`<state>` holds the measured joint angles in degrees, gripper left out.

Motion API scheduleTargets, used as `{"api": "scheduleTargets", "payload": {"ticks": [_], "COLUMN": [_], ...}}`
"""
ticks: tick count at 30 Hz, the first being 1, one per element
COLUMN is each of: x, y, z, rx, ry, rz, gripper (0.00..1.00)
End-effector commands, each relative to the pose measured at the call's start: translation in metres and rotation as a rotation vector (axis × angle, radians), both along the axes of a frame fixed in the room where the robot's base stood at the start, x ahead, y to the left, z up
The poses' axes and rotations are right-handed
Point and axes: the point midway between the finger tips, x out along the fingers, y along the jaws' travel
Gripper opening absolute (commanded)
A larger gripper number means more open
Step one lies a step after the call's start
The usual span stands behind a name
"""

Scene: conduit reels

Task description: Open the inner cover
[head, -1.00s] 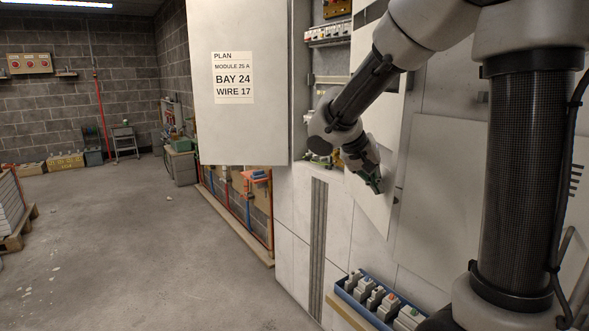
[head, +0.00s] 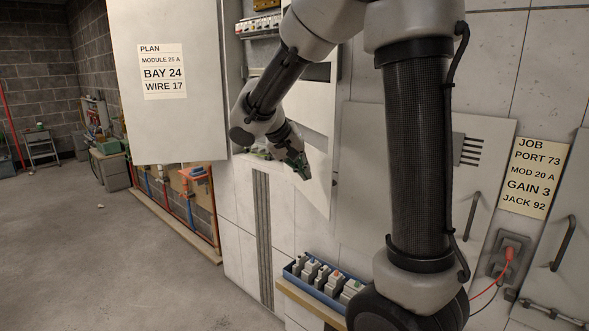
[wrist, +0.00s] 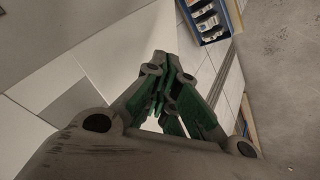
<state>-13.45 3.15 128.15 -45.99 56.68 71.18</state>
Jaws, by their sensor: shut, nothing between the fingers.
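The inner cover (head: 318,185) is a pale flat panel in the cabinet opening in the head view. Its lower edge runs at a slant and its face looks angled out from the cabinet. A small dark knob (head: 334,183) sits near its right edge. My gripper (head: 303,172), with green fingers, is in front of the cover's lower part, left of the knob. I cannot tell if it touches the cover. In the wrist view the gripper (wrist: 172,100) is shut and empty, with pale panels behind it. My arm hides part of the cover.
The outer door (head: 170,105) with a PLAN label stands open at left. A blue tray (head: 322,285) of modules sits on a ledge below; it also shows in the wrist view (wrist: 208,40). A socket with a red plug (head: 508,255) is at right.

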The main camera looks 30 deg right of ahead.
Motion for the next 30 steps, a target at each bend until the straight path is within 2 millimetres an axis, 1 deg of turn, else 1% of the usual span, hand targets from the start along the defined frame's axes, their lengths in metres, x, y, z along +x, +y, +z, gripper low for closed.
{"api": "scheduleTargets", "payload": {"ticks": [2,8,21,25,30], "x": [0.003,-0.005,-0.026,-0.029,-0.03], "y": [0.002,0.014,0.047,0.051,0.051], "z": [0.002,0.02,0.073,0.079,0.08], "rx": [0.0,0.0,0.001,0.0,-0.002], "ry": [-0.001,-0.001,-0.002,0.001,0.008], "rz": [-0.001,0.001,0.002,0.001,0.009], "gripper": [0.0,0.0,0.0,0.0,0.0]}}
